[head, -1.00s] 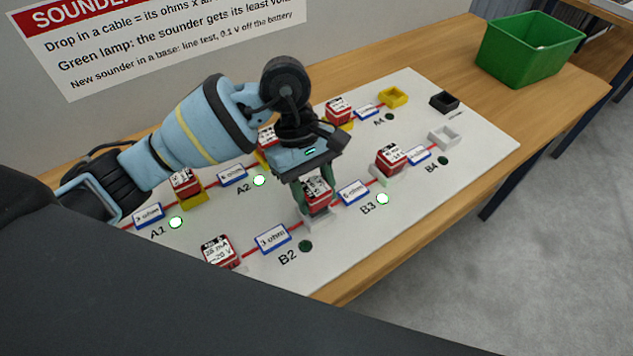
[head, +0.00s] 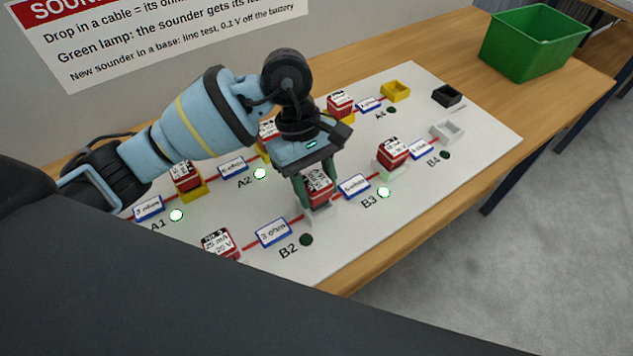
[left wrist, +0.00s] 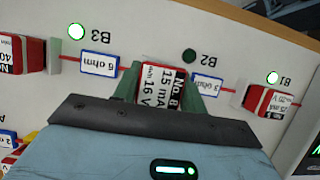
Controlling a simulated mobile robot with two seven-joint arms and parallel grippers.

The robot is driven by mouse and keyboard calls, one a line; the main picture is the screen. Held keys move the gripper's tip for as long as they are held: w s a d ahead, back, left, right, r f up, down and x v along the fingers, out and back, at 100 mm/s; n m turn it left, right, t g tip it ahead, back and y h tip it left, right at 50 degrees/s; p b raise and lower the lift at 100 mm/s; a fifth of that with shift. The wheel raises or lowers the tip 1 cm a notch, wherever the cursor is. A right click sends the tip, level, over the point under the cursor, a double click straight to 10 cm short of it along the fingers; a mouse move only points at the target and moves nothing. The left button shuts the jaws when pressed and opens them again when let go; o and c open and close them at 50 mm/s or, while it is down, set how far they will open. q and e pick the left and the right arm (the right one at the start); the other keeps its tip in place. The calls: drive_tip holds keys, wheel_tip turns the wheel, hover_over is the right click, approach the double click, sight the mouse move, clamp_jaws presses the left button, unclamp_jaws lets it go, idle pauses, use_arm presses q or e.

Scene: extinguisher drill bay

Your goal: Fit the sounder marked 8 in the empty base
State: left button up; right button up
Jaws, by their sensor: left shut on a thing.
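The sounder marked 8 (head: 319,187), a red block with a white label, is gripped by my left gripper (head: 314,190). In the left wrist view its label (left wrist: 163,88) reads No. 8, 15 mA, 16 V, upside down, between the green fingers of my left gripper (left wrist: 160,92). It is upright over a pale base (head: 321,211) in the B row, between the B2 and B3 cable labels. The base shows just below the block, partly hidden; I cannot tell whether the block is fully seated. My right gripper is not in view.
Other red sounders (head: 392,152) stand in bases on the white board (head: 350,255). A yellow base (head: 396,91) and a white base (head: 447,131) at the far right hold nothing. Lamp B3 (head: 384,192) is lit; lamp B2 (head: 306,239) is dark. A green bin (head: 530,45) stands behind.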

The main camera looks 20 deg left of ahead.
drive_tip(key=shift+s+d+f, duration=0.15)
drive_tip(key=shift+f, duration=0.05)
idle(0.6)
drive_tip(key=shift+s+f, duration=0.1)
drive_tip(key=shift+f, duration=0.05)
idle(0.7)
use_arm(q)
drive_tip(key=shift+f+b, duration=0.1)
drive_tip(key=shift+b, duration=0.2)
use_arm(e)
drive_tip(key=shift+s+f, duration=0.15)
use_arm(q)
drive_tip(key=shift+f+b, duration=0.3)
drive_tip(key=shift+f, duration=0.25)
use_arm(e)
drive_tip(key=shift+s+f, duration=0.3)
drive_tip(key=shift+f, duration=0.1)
use_arm(q)
drive_tip(key=shift+f+b, duration=0.4)
drive_tip(key=shift+f, duration=0.3)
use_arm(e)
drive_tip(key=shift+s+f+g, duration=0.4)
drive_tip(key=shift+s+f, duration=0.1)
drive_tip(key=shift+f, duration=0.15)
use_arm(q)
drive_tip(key=o, duration=1.1)
drive_tip(key=shift+f, duration=0.15)
drive_tip(key=shift+a, duration=0.1)
